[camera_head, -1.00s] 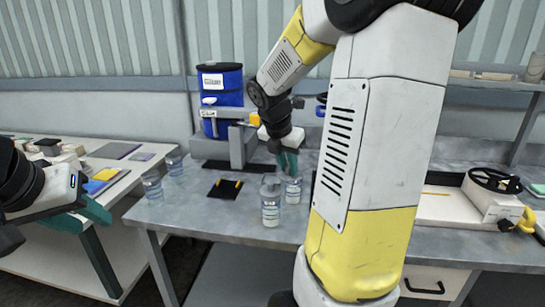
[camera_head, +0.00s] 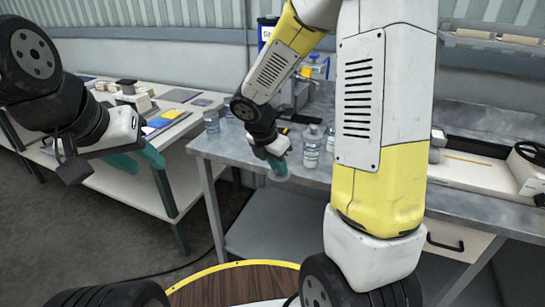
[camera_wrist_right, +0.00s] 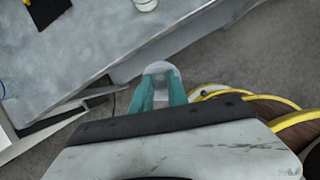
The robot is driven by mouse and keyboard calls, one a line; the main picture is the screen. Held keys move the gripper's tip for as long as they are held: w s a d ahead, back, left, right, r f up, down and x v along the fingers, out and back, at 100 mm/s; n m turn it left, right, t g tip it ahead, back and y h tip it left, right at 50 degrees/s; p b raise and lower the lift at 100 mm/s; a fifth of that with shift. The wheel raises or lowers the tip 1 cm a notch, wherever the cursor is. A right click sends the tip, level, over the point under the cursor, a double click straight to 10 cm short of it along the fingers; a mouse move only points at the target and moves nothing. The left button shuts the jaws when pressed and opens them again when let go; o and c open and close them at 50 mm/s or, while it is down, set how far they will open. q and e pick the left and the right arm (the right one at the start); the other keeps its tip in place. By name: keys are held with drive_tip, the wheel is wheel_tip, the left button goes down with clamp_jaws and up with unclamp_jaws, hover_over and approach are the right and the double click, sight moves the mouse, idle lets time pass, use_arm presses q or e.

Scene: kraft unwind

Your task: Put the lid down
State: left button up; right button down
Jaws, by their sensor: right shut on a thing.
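My right gripper (camera_head: 278,160) is shut on a round, clear, pale thing that looks like the lid (camera_head: 279,176). It is held just off the front edge of the grey bench, over the floor. In the right wrist view the lid (camera_wrist_right: 163,70) shows between and beyond the teal fingertips (camera_wrist_right: 161,88); part of it is hidden by them. A clear jar (camera_head: 312,146) stands upright on the bench, right of the gripper. Another jar (camera_head: 330,139) is partly hidden behind my arm. My left gripper (camera_head: 152,166) is open and empty, in front of the white side table.
The grey bench (camera_wrist_right: 80,65) has bare room near its front edge, with a dark mat (camera_wrist_right: 46,10) on it. Another jar (camera_head: 211,121) stands at its left end. The white side table (camera_head: 120,180) holds small blocks and sheets. A drawer (camera_head: 445,240) is at right.

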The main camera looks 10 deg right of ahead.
drive_tip(key=shift+w+a+f, duration=0.1)
drive_tip(key=shift+w+f, duration=0.15)
drive_tip(key=shift+w, duration=0.05)
drive_tip(key=w+d, duration=0.1)
drive_tip(key=w, duration=0.3)
drive_tip(key=w+d+f, duration=0.1)
drive_tip(key=w+d, duration=0.1)
drive_tip(key=w, duration=0.3)
drive_tip(key=w+d, duration=0.1)
drive_tip(key=w, duration=0.4)
drive_tip(key=shift+w+d+f, duration=0.2)
drive_tip(key=shift+d, duration=0.15)
drive_tip(key=shift+f, duration=1.75)
drive_tip(key=shift+s+f, duration=0.1)
drive_tip(key=shift+f, duration=0.05)
drive_tip(key=c, duration=1.3)
unclamp_jaws()
